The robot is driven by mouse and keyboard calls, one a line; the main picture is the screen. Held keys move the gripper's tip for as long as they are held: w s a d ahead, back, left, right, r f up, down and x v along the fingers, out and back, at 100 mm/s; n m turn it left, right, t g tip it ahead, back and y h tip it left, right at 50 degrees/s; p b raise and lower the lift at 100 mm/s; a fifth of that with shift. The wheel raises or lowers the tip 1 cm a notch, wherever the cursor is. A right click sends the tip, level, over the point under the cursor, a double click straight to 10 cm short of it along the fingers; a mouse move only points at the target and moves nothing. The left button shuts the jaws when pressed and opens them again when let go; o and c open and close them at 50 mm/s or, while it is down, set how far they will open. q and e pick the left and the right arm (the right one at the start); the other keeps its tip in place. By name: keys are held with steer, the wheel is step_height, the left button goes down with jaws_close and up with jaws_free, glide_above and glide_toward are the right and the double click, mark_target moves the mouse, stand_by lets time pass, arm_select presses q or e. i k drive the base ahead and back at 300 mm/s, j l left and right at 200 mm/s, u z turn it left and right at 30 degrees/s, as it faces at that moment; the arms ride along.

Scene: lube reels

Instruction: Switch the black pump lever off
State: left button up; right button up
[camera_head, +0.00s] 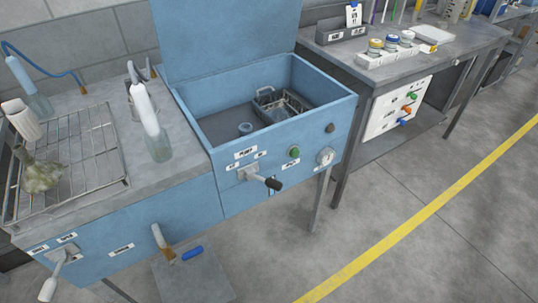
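The black pump lever (273,184) is on the front of the blue open-lidded basin (225,196). Its metal arm comes from a bracket (249,173) below a label that appears to read PUMP (245,153). The black grip points to the right and slightly down. Small labels sit on both sides above the bracket, too small to read surely. Neither of my grippers is in view, and nothing touches the lever.
A green button (294,152) and a round white dial (325,156) are right of the lever. A white-handled lever (49,288) is at lower left. A wire rack (85,150) and bottle-like items (158,145) stand on the left counter.

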mark_target(277, 185)
steer(key=i+l+u, duration=0.1)
steer(key=u, duration=0.35)
steer(key=l+u, duration=0.15)
steer(key=u, duration=0.3)
steer(key=i+l+u, duration=0.1)
steer(key=u, duration=0.35)
steer(key=l+u, duration=0.25)
steer(key=l, duration=0.45)
steer(key=l+u, duration=0.2)
steer(key=l, duration=0.5)
steer(key=k+l+u, duration=0.1)
steer(key=l+u, duration=0.15)
steer(key=l, duration=0.4)
